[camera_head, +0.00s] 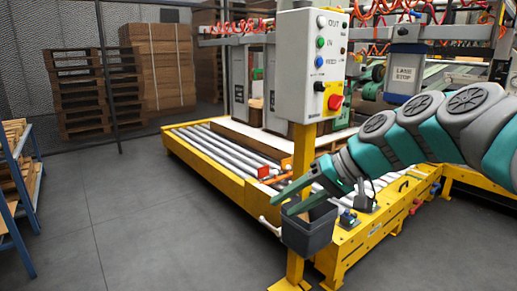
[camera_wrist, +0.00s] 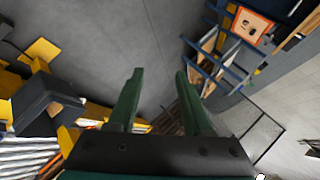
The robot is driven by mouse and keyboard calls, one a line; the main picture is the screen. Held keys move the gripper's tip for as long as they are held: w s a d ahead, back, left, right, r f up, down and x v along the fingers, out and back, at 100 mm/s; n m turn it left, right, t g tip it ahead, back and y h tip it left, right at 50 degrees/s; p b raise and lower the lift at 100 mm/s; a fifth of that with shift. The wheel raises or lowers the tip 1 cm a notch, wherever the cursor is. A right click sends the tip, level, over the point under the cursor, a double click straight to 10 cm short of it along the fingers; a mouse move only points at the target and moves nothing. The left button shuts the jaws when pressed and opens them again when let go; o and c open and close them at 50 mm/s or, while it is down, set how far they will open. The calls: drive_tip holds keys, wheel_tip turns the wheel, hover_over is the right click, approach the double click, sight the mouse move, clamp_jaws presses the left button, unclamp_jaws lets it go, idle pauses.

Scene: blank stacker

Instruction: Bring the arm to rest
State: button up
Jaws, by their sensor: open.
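My arm (camera_head: 400,135) reaches in from the right in the head view, its teal and grey links bent down towards the left. My gripper (camera_head: 285,203) is at its end, in front of the yellow post and above the dark grey bin. In the wrist view my gripper (camera_wrist: 158,75) shows two green fingers spread apart with nothing between them, only grey floor beyond. Whether the fingers touch the bin cannot be told.
The dark grey bin (camera_head: 308,232) hangs by the yellow post (camera_head: 299,160), below the control box (camera_head: 312,65). A roller conveyor (camera_head: 205,160) lies behind. Stacked pallets (camera_head: 82,95) stand at the back left, a blue rack (camera_head: 18,215) at the left edge. The floor (camera_head: 140,215) between is clear.

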drive_tip(key=s+f+g+h, duration=0.2)
drive_tip(key=s+f+h, duration=0.2)
drive_tip(key=s+f, duration=0.75)
drive_tip(key=s+d+f+g+h, duration=0.1)
drive_tip(key=s+d+f, duration=0.3)
drive_tip(key=s, duration=0.4)
drive_tip(key=s+d+f+m+g+h+p, duration=0.1)
drive_tip(key=s+d+f+h, duration=0.3)
drive_tip(key=s, duration=0.5)
drive_tip(key=shift+d+f+g+p, duration=0.15)
drive_tip(key=shift+d+g+p, duration=0.05)
drive_tip(key=shift+g+p, duration=0.1)
